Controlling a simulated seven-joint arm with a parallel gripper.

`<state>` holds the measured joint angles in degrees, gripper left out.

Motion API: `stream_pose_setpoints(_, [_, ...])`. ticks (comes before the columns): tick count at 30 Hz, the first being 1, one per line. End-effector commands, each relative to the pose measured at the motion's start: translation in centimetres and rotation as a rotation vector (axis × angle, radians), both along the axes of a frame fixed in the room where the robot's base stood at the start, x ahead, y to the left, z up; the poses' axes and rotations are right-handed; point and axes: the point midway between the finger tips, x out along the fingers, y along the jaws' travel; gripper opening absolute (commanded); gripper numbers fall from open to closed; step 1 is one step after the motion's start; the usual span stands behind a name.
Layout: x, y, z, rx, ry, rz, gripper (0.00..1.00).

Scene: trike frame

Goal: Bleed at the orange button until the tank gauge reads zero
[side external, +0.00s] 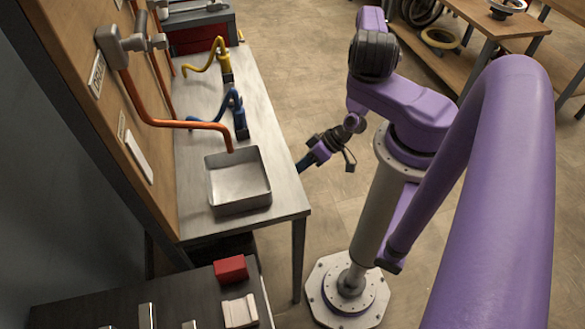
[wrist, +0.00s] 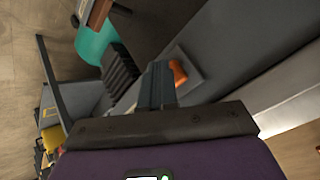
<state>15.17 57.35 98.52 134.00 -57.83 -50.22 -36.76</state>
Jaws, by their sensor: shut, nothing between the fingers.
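In the wrist view, an orange button (wrist: 178,72) sits on a grey plate (wrist: 190,70) on a dark grey surface. My gripper (wrist: 157,70) is shut and empty, its fingertips just left of the button in the picture. I cannot tell whether they touch it. A teal rounded body (wrist: 94,42), possibly the tank, shows at the upper left. I cannot make out a gauge in either view. In the side view my gripper (side external: 303,164) is beside the workbench's right edge; the button and tank are not visible there.
The metal workbench (side external: 262,110) carries a grey tray (side external: 240,205) and blue (side external: 239,120) and yellow (side external: 225,68) hose fittings. A black ribbed block (wrist: 120,72) is left of my fingers. A dark cabinet with a red box (side external: 231,269) stands in front.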

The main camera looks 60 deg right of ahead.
Motion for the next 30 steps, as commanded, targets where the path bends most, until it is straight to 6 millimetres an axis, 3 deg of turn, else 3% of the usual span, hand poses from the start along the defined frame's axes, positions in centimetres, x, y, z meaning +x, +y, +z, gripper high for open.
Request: stream_pose_setpoints(30, [-1.3,-1.3,0.0,0.001,0.000,0.001,0.00])
